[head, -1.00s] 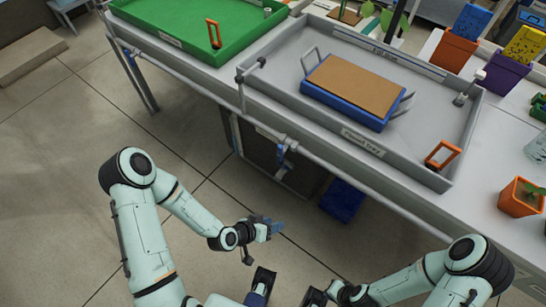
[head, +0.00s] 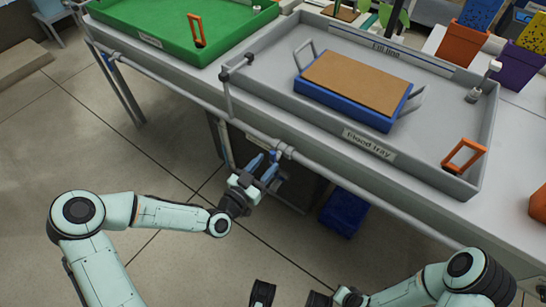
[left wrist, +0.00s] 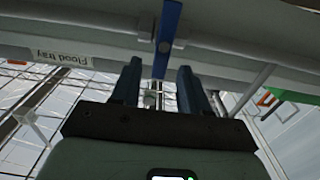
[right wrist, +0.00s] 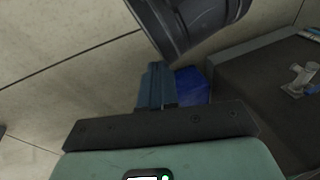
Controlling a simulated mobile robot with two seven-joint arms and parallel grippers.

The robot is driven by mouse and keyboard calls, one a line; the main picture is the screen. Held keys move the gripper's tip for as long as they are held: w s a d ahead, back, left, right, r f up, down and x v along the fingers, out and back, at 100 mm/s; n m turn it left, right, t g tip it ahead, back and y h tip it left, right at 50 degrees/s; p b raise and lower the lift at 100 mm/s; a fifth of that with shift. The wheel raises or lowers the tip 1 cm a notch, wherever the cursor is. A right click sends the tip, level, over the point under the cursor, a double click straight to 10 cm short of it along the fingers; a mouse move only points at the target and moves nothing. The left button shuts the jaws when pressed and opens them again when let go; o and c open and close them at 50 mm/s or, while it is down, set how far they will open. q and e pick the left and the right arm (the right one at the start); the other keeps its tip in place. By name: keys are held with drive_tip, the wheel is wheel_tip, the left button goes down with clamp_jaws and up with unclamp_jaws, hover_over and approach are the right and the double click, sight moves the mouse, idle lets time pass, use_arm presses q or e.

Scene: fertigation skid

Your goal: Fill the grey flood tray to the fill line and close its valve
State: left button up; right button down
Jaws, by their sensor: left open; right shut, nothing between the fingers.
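The grey flood tray (head: 440,168) sits on the bench with a "Flood tray" label on its front wall. A "Fill line" label (head: 385,48) is on its back wall. No water is clearly visible in it. The valve (head: 283,150) is on the pipe below the tray's front edge; its blue lever (left wrist: 170,25) shows in the left wrist view. My left gripper (head: 263,167) is open just below and left of the valve, with the lever lined up between its fingers (left wrist: 158,82) but apparently beyond their tips. My right gripper (right wrist: 157,88) is shut and empty, low over the floor.
A blue block with a brown top (head: 355,85) and an orange handle (head: 464,155) are in the tray. A green tray (head: 165,40) stands to the left. The pipe (head: 340,178) runs along the bench front. A blue box (head: 342,212) is under the bench.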

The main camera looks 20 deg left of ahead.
sight(271, 158)
use_arm(q)
drive_tip(key=shift+b+x, duration=0.4)
drive_tip(key=shift+x, duration=1.85)
use_arm(e)
drive_tip(key=shift+w+d+f+t, duration=0.15)
drive_tip(key=shift+w+d+f, duration=0.1)
drive_tip(key=shift+w, duration=0.15)
drive_tip(key=shift+w+d+f+t, duration=0.15)
drive_tip(key=shift+w+f, duration=0.1)
drive_tip(key=shift+w, duration=0.15)
use_arm(q)
drive_tip(key=shift+c, duration=0.3)
clamp_jaws()
use_arm(e)
drive_tip(key=shift+s+r, duration=0.1)
